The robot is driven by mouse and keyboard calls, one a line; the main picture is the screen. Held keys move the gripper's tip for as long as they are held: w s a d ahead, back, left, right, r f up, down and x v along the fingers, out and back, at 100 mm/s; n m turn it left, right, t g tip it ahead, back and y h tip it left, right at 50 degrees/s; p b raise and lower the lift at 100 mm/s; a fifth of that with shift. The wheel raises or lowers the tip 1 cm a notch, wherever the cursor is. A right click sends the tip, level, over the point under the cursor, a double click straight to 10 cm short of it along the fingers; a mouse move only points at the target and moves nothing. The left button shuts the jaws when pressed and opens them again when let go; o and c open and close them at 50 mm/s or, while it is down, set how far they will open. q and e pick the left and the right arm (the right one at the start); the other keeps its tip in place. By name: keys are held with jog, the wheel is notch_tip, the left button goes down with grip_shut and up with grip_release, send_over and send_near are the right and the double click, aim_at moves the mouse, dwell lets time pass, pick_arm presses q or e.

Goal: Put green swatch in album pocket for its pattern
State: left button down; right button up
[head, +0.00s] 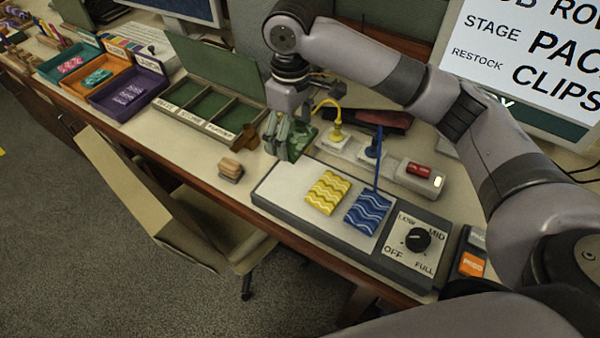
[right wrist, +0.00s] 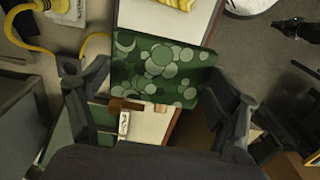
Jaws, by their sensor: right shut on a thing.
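My right gripper (head: 285,135) is shut on the green swatch (head: 298,146) and holds it above the bench, just right of the album. In the right wrist view the green swatch (right wrist: 160,72) shows overlapping pale round spots, like stones, between the fingers of my right gripper (right wrist: 155,88). The album (head: 262,112) stands open with a raised green lid and three green pockets in a row. Each pocket has a white label on its front edge; the lettering is too small to read surely. My left gripper is out of view.
A yellow swatch (head: 327,192) and a blue swatch (head: 367,211) lie on a plate with a dial (head: 417,240). A brown block (head: 245,138) sits at the album's right end, a wooden piece (head: 230,169) in front. Coloured trays (head: 128,100) stand left.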

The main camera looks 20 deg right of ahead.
aim_at(294, 180)
notch_tip(294, 180, down, 13)
jog(key=shift+f+p, duration=0.2)
jog(key=shift+p, duration=0.65)
jog(key=shift+f, duration=0.1)
jog(key=o, duration=1.1)
